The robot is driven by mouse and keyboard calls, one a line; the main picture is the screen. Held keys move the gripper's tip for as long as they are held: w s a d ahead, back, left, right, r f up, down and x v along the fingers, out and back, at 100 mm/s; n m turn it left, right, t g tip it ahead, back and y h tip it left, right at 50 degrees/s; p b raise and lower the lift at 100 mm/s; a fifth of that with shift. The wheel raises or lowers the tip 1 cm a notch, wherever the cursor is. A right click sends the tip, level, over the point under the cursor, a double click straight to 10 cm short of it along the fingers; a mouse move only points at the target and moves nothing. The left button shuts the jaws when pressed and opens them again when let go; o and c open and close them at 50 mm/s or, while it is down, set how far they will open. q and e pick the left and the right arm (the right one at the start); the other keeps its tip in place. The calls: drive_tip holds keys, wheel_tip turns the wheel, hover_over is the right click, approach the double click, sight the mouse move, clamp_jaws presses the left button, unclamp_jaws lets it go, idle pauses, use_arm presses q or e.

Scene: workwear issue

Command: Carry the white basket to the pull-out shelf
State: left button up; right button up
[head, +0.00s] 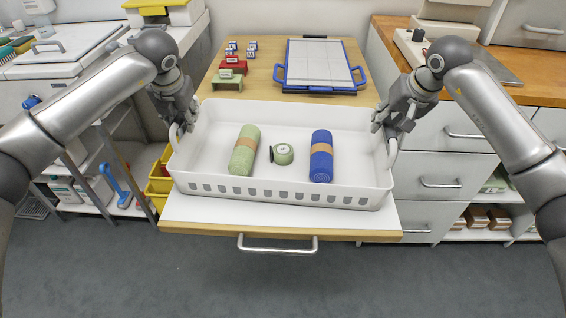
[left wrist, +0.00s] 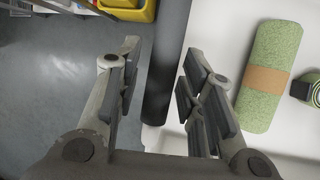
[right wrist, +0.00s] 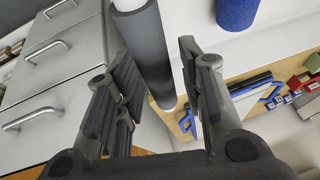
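The white basket (head: 280,193) stands over the white pull-out shelf (head: 215,209), which has a wooden front edge and a metal bar handle; I cannot tell whether it rests fully on it. Inside lie a green roll (head: 245,150), a small round green tape-like item (head: 284,154) and a blue roll (head: 321,157), both rolls with tan bands. My left gripper (head: 178,125) is at the basket's left grip, its fingers apart on either side of the grey grip bar (left wrist: 165,70). My right gripper (head: 385,125) is at the right grip, fingers apart around its grey bar (right wrist: 145,50).
Behind the basket, a wooden worktop (head: 265,75) holds a blue-handled board (head: 320,65), a red block (head: 233,65), a green block (head: 227,82) and several small blue-and-white pieces. Grey drawers (head: 440,180) stand at right; yellow bins (head: 160,180) at left. The floor in front is clear.

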use_arm(q)
drive_tip(key=shift+r, duration=0.15)
use_arm(e)
drive_tip(key=shift+r, duration=0.1)
use_arm(q)
drive_tip(key=v, duration=1.1)
drive_tip(key=shift+s+r, duration=0.2)
drive_tip(key=shift+r, duration=0.1)
use_arm(e)
drive_tip(key=v, duration=1.2)
